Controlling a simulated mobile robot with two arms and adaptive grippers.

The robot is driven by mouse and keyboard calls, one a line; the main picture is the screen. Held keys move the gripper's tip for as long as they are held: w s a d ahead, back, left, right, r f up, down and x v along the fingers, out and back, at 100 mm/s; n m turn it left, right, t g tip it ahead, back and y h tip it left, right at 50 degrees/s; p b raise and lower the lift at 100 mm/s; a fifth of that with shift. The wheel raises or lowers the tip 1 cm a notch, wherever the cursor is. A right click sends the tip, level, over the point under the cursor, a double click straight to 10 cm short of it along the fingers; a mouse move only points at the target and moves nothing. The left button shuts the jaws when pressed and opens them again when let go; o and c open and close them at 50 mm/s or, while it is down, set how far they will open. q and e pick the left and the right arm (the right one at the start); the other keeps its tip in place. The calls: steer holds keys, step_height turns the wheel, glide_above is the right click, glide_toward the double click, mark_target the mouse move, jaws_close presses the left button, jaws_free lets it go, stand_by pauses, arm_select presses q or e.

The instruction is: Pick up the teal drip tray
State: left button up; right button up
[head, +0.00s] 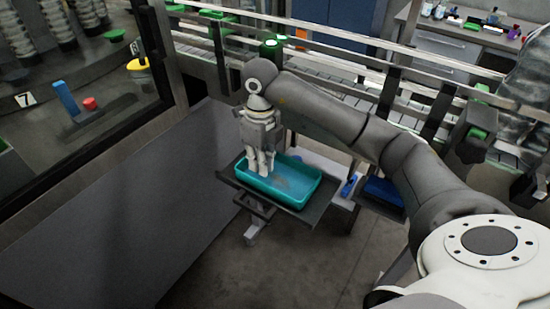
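The teal drip tray (295,191) is a shallow rectangular open tray. It sits level on a dark flat shelf (318,203) near the middle of the head view. My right gripper (262,172) points down at the tray's left end. Its fingertips overlap the tray's inside, close to the far left wall. The fingers cover part of that wall, and I cannot tell whether they touch or grip it. The gap between the fingertips is not clear. My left gripper is not in the picture.
A railed conveyor (330,75) runs behind the tray. A blue bin (384,191) stands to its right. A glazed machine frame (160,55) is at the left, with a grey panel (110,220) below. Open floor (300,265) shows in front of the shelf.

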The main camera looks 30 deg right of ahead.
mark_target(266, 185)
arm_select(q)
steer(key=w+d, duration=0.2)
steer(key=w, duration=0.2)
arm_select(e)
steer(key=shift+s+d+f+p, duration=0.15)
steer(key=shift+f+p, duration=0.1)
steer(key=shift+f, duration=0.35)
steer(key=shift+d+f+p, duration=0.1)
steer(key=shift+f+p, duration=0.15)
steer(key=shift+f, duration=1.15)
steer(key=shift+d+f, duration=0.1)
steer(key=shift+f, duration=0.2)
step_height(266, 185, down, 4)
steer(key=shift+s+p, duration=0.15)
steer(key=shift+p, duration=1.05)
steer(key=shift+f, duration=0.5)
jaws_close()
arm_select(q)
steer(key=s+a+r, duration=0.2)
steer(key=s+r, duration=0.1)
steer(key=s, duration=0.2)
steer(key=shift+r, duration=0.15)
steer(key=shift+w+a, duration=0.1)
